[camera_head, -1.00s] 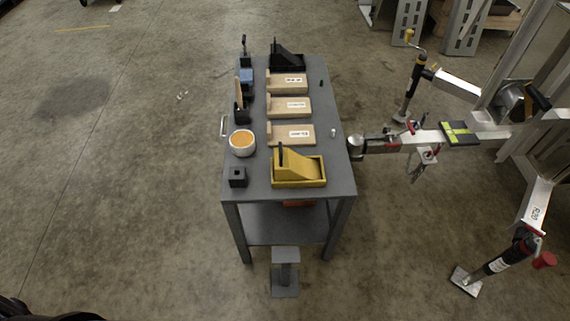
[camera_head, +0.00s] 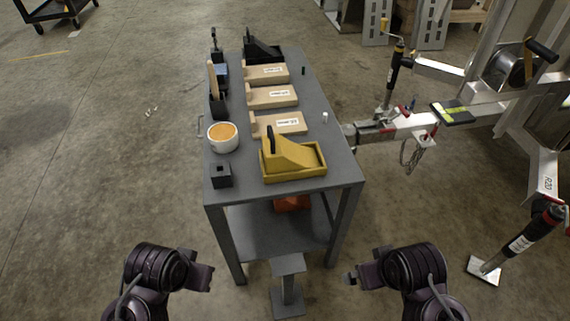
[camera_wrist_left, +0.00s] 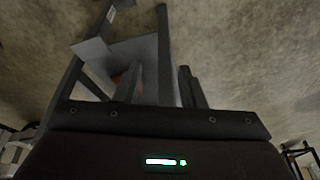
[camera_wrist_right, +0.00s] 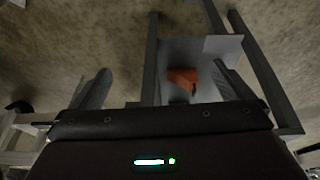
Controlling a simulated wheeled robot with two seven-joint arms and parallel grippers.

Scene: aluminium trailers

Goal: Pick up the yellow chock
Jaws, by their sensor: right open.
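The yellow chock (camera_head: 291,152) is a wedge with a dark handle at its tall left end. It sits in a shallow yellow tray (camera_head: 296,177) at the near right end of the grey table (camera_head: 240,196). My left gripper (camera_head: 208,278) is in front of the table to the left, below the tabletop. Its two fingers show apart and empty in the left wrist view (camera_wrist_left: 160,84). My right gripper (camera_head: 350,278) is in front of the table to the right, also low. Its fingers are wide apart and empty in the right wrist view (camera_wrist_right: 168,84). Neither gripper touches the chock.
A white bowl with orange contents (camera_head: 222,137) and a black block (camera_head: 221,175) stand left of the tray. Labelled wooden blocks (camera_head: 279,123) lie behind it. A grey pedestal (camera_head: 288,285) stands before the table. A trailer hitch (camera_head: 375,132) reaches the table's right side.

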